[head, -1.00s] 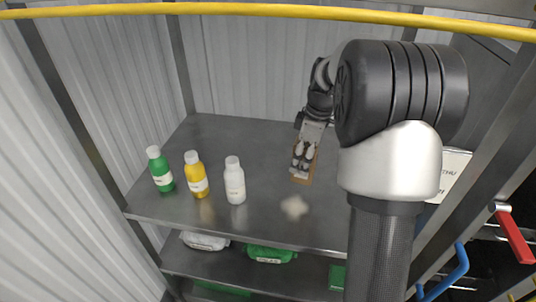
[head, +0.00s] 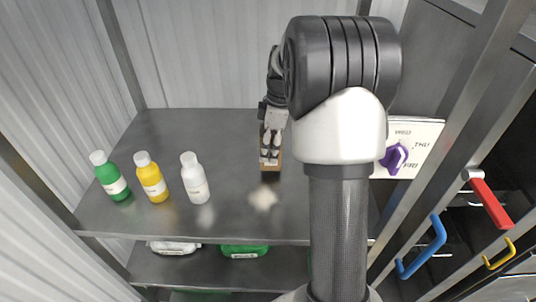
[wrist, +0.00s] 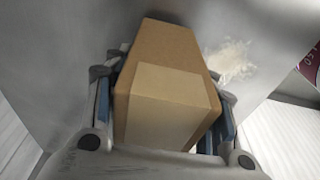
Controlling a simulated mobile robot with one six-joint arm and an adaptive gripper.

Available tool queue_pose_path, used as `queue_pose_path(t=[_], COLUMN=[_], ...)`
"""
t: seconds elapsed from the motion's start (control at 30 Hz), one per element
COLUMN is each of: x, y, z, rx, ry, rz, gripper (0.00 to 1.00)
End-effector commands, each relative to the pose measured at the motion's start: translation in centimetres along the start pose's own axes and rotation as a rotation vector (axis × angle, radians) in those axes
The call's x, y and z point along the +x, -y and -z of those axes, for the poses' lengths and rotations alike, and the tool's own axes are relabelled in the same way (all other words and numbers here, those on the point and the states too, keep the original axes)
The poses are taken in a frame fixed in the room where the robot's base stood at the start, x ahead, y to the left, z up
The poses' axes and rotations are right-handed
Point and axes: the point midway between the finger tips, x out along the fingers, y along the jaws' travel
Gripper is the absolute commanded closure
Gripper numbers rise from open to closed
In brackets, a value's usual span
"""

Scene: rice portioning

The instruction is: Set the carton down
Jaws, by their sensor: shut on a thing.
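The carton (wrist: 165,60) is a brown cardboard box with a paler panel on its near face. In the wrist view it fills the space between the fingers of my gripper (wrist: 165,125), which is shut on it. In the head view my gripper (head: 270,150) points down over the metal shelf (head: 235,135), and a small part of the carton (head: 278,160) shows beside and behind the fingers. I cannot tell whether the carton's base touches the shelf. My arm hides the shelf to the right.
A pale pile, perhaps rice, (head: 264,198) lies on the shelf near the carton. A green bottle (head: 112,180), a yellow bottle (head: 153,182) and a white bottle (head: 196,183) stand at left. A purple dial (head: 395,158) is at right. Green and white packs lie on the lower shelf.

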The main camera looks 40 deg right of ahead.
Motion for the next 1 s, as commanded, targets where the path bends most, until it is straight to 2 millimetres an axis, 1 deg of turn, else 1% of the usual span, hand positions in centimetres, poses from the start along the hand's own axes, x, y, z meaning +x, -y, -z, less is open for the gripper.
queue_pose_path(t=[0.03, 0.1, 0.17, 0.37, 0.5, 0.53, 0.8, 1.0], x=[1.3, 2.1, 2.4, 2.2, 2.6, 2.5, 2.5, 2.5], y=[0.0, 0.0, 0.0, 0.0, 0.0, 0.0, 0.0, 0.0], z=[-0.2, -0.3, -0.3, -0.3, -0.4, -0.4, -0.4, -0.4], rx=[0.0, 0.0, 0.0, 0.0, 0.001, 0.001, 0.001, 0.001], ry=[0.0, 0.0, 0.0, 0.0, 0.0, 0.0, 0.0, 0.0], rz=[0.001, 0.001, 0.0, -0.001, -0.001, 0.0, 0.0, 0.0], gripper=[0.83, 0.83, 0.83, 0.83, 0.83, 0.47, 0.29, 0.29])
